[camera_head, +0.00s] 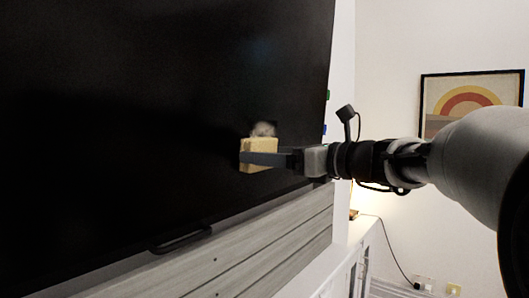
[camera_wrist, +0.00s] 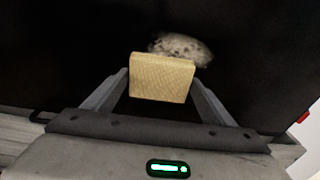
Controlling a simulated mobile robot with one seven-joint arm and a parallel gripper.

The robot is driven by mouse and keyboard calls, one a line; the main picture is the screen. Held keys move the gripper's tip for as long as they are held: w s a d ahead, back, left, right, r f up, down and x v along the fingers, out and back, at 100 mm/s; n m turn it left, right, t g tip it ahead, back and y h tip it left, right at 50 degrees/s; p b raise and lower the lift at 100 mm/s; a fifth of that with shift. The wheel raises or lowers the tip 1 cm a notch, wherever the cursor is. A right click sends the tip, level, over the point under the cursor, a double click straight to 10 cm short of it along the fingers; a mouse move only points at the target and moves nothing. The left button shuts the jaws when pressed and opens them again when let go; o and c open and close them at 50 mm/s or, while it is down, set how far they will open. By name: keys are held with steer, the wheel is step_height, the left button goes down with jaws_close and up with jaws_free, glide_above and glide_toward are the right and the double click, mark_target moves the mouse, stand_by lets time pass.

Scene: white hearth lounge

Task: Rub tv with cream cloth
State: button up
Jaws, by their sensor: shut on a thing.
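The tv (camera_head: 150,100) is a large black screen that fills the left of the head view and most of the wrist view (camera_wrist: 60,50). My gripper (camera_head: 262,158) is shut on the cream cloth (camera_head: 259,146), which looks like a folded, block-like pad. In the wrist view the cloth (camera_wrist: 162,78) sits between the two fingers of my gripper (camera_wrist: 160,85). A pale greyish smudge (camera_wrist: 182,47) shows on the screen just beyond the cloth. It also shows above the cloth in the head view. The cloth is close to the screen; I cannot tell whether it touches.
Grey wood-look panelling (camera_head: 250,255) lies below the tv. A white cabinet (camera_head: 345,262) stands at the lower right, with a lit area above it. A framed picture (camera_head: 470,95) hangs on the right wall. Room is free right of the tv.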

steer(key=w+d+p, duration=0.4)
steer(key=w, duration=0.2)
steer(key=shift+w+d+r+p, duration=0.15)
steer(key=shift+w+d+p, duration=0.1)
steer(key=shift+d+p, duration=0.15)
stand_by(0.4)
steer(key=shift+s+a+b, duration=0.6)
steer(key=shift+s+a, duration=0.8)
steer(key=shift+s, duration=0.4)
steer(key=shift+s+a+b, duration=0.65)
steer(key=shift+s+a, duration=0.8)
steer(key=shift+s, duration=0.4)
steer(key=shift+s+a+b, duration=0.6)
steer(key=shift+s+a, duration=0.8)
steer(key=shift+s, duration=0.4)
steer(key=shift+d+r+p, duration=0.1)
steer(key=shift+r+p, duration=1.05)
steer(key=shift+r, duration=0.1)
steer(key=shift+w+d+f+p, duration=0.1)
steer(key=shift+w+d+p, duration=0.45)
steer(key=shift+w+d, duration=0.75)
steer(key=shift+w+d+p, duration=0.55)
steer(key=shift+w+d, duration=0.4)
steer(key=shift+w, duration=0.5)
steer(key=w+d+p, duration=0.3)
steer(key=w+d, duration=0.1)
steer(key=w, duration=0.1)
steer(key=shift+w+p, duration=0.15)
steer(key=shift+p, duration=0.15)
